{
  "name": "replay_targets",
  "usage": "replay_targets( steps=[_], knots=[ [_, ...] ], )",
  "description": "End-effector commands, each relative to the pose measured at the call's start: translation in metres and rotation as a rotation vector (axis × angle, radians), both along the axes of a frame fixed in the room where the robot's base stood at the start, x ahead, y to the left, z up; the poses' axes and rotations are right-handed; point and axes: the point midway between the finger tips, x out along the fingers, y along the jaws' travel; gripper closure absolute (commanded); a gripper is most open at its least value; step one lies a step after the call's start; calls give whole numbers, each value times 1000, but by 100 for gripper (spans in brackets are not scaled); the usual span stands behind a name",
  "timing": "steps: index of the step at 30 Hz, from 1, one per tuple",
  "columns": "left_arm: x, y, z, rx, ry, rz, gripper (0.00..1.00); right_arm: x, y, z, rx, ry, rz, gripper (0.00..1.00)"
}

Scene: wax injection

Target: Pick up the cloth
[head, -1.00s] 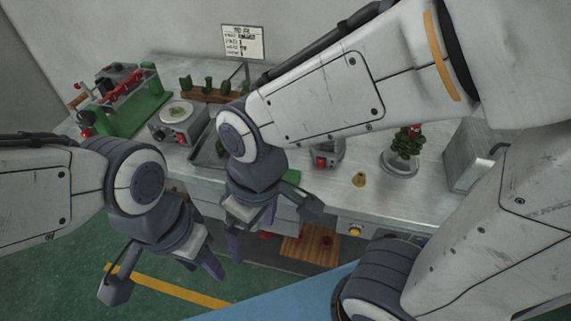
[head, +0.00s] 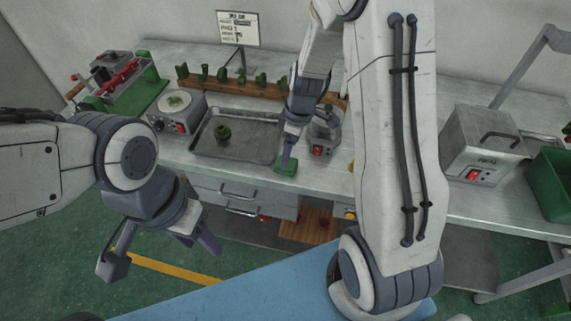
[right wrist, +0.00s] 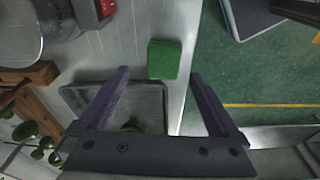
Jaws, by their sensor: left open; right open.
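The cloth is a small folded green square (head: 286,166) at the front edge of the metal bench, just right of the tray. In the right wrist view the cloth (right wrist: 165,60) lies between the lines of the two fingers, a little past the tips. My right gripper (head: 289,155) is over the cloth's left part in the head view, and its fingers partly hide it. In its wrist view the right gripper (right wrist: 160,76) is open and empty. Whether it touches the cloth cannot be told. My left gripper (head: 195,240) is open and empty, in front of the bench.
A round pot device (head: 322,130) with a red switch stands right of the cloth. A wooden rack (head: 237,86) with green pieces is behind. A grey box heater (head: 482,145) stands right.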

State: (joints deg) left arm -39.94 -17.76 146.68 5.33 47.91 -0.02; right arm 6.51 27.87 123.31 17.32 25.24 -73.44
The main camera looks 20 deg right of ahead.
Motion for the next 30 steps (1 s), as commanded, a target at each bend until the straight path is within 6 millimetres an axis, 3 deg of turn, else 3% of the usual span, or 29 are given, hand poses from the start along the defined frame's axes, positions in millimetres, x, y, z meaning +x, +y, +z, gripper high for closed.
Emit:
replay_targets(
  steps=[11, 20, 23, 27, 30],
  knots=[
    [0, 0, 5, 0, 0, 0, 50, -1, 8, -48, 0, 3, 1, 3],
    [0, 0, 5, 0, 0, 0, 50, 1, 9, -52, -1, -1, 2, 3],
    [0, 0, 5, 0, 0, 0, 50, 1, 9, -52, 0, 0, 2, 37],
    [0, 0, 5, 0, 0, 0, 50, 1, 9, -52, 0, 0, 2, 90],
    [0, 0, 5, 0, 0, 0, 50, 1, 9, -52, 0, 0, 2, 92]
  ],
)
